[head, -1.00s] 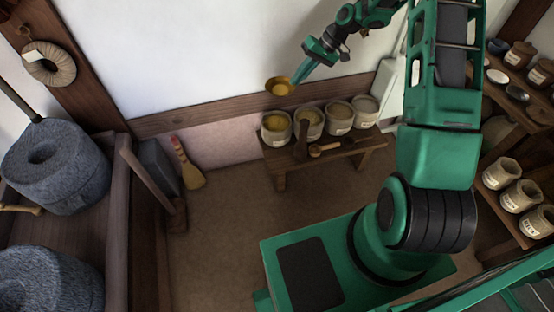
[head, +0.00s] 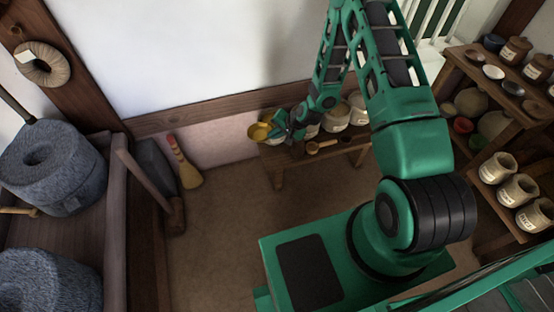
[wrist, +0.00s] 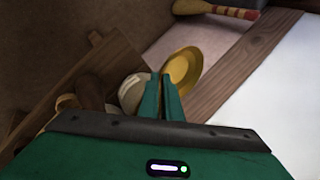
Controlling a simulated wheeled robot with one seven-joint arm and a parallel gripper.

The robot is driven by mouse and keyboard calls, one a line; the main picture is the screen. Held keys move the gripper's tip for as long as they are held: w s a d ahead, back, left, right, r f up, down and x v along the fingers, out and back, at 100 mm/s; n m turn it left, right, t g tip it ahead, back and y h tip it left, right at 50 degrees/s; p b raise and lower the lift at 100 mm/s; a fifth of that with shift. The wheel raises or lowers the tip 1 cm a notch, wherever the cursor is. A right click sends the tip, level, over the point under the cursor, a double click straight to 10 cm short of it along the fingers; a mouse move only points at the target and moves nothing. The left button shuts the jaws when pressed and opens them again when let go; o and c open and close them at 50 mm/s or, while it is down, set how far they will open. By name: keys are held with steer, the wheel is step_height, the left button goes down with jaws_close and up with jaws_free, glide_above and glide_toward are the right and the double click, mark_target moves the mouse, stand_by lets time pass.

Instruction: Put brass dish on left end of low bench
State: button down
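The brass dish (head: 259,132) is in the head view at the left end of the low bench (head: 292,161), in front of or above the leftmost jar. My gripper (head: 279,126) is at the dish's right side, with its fingers closed on the rim. In the wrist view, the dish (wrist: 184,68) shows beside the tips of my gripper (wrist: 161,82), slightly tilted, with a pale jar on the other side. The fingers hide part of the dish. I cannot tell whether the dish touches the bench or the jar.
Several pale jars (head: 336,118) line the back of the bench, partly behind my arm. A wooden scoop (head: 320,147) lies near its front edge. A brush (head: 186,166) leans on the wall to the left. The floor (head: 215,225) before the bench is clear.

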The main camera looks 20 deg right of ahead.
steer(key=s+f+m+t+h, duration=0.15)
steer(key=s+f+m, duration=0.25)
steer(key=s+f, duration=0.65)
steer(key=shift+h, duration=0.45)
steer(key=shift+w+d+f, duration=0.9)
steer(key=shift+w+f, duration=0.6)
steer(key=shift+f, duration=0.05)
steer(key=shift+w+d+f, duration=0.85)
steer(key=shift+w+f, duration=0.65)
steer(key=shift+w, duration=0.05)
steer(key=shift+w+d+f, duration=0.9)
steer(key=shift+w+f, duration=0.6)
steer(key=shift+f, duration=0.05)
steer(key=c, duration=2)
jaws_free()
